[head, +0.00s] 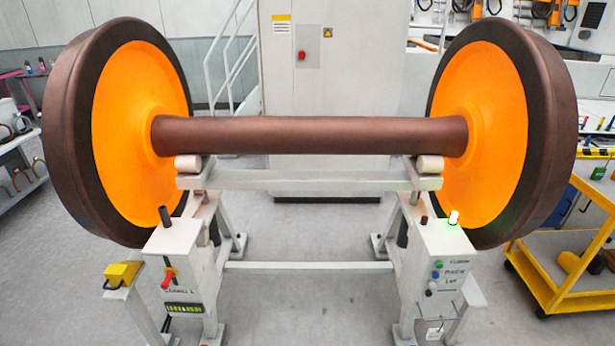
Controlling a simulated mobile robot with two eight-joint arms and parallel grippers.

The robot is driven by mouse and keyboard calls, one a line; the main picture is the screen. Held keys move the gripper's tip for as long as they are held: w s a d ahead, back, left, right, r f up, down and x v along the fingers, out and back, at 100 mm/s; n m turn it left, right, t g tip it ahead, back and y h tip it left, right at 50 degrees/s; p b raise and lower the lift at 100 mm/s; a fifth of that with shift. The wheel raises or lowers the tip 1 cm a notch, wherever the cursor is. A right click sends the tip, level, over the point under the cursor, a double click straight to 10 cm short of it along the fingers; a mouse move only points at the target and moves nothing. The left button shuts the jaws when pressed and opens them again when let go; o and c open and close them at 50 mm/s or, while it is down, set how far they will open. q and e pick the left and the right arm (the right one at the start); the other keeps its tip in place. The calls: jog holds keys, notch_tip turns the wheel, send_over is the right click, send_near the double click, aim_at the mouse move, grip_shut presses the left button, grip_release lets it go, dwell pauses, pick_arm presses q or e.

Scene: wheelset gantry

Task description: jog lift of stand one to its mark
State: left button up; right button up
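A wheelset with a brown axle (310,135) and two orange-faced wheels, the left wheel (128,125) and the right wheel (488,125), lies across a pale stand frame (310,180). The axle sits at the pale rollers (188,162). The left stand post (185,245) carries a red-handled lever (168,280), a small label too blurred to read surely, and a dark display strip (184,308) with lit yellow-green bars. Neither of my grippers is in view.
A yellow box (122,273) stands on a small bracket left of the left post. A yellow trolley (560,275) stands at right, a shelf bench (15,155) at left. A grey cabinet (335,60) with a red knob is behind.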

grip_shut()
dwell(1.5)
